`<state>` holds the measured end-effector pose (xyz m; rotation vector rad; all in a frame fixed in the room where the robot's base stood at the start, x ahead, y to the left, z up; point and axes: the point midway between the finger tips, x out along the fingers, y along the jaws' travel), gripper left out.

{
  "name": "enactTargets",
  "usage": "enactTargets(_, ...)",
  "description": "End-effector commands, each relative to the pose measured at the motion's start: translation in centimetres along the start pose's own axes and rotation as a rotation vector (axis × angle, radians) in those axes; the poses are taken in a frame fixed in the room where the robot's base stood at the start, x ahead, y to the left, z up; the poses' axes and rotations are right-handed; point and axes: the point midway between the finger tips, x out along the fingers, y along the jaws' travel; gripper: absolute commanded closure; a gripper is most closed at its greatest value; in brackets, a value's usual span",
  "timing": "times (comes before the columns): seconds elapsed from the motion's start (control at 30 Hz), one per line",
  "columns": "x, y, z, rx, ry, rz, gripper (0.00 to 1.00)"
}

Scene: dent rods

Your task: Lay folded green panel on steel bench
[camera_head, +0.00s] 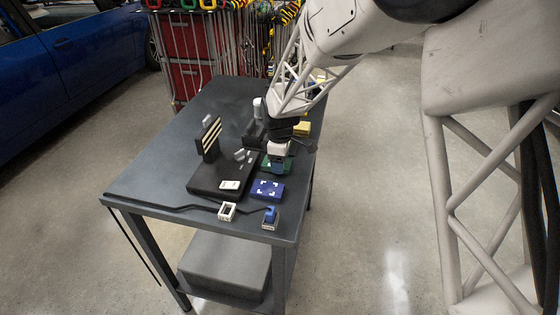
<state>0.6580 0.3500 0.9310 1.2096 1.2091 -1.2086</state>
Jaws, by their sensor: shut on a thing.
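The steel bench (150,172) is a dark grey table in the middle of the view. My gripper (278,163) points down over its right side, shut on the green panel (266,163). Only small green parts show around the fingers, so its fold is hard to make out. I cannot tell whether the panel touches the bench or hangs just above it.
A blue block with white corner marks (268,189) lies just in front of my gripper. A black stand with pale rods (210,139) is to the left. A white frame (227,211) and a blue device (270,217) sit near the front edge. A yellow block (302,128) lies behind.

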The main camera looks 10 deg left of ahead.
Motion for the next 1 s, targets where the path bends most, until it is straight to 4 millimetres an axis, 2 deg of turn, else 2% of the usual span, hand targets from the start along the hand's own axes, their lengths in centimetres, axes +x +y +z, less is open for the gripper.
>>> enactTargets(0.2, 0.3, 0.0, 0.0, 0.000, 0.000, -0.001, 0.63)
enactTargets(0.23, 0.3, 0.0, 0.0, 0.000, 0.000, 0.000, 0.34)
enactTargets(0.37, 0.3, 0.0, 0.0, 0.000, 0.000, 0.000, 0.14)
enactTargets(0.77, 0.1, 0.0, 0.0, 0.000, 0.000, 0.000, 0.13)
enactTargets(1.0, -1.7, 0.0, 0.0, 0.000, 0.000, 0.000, 0.13)
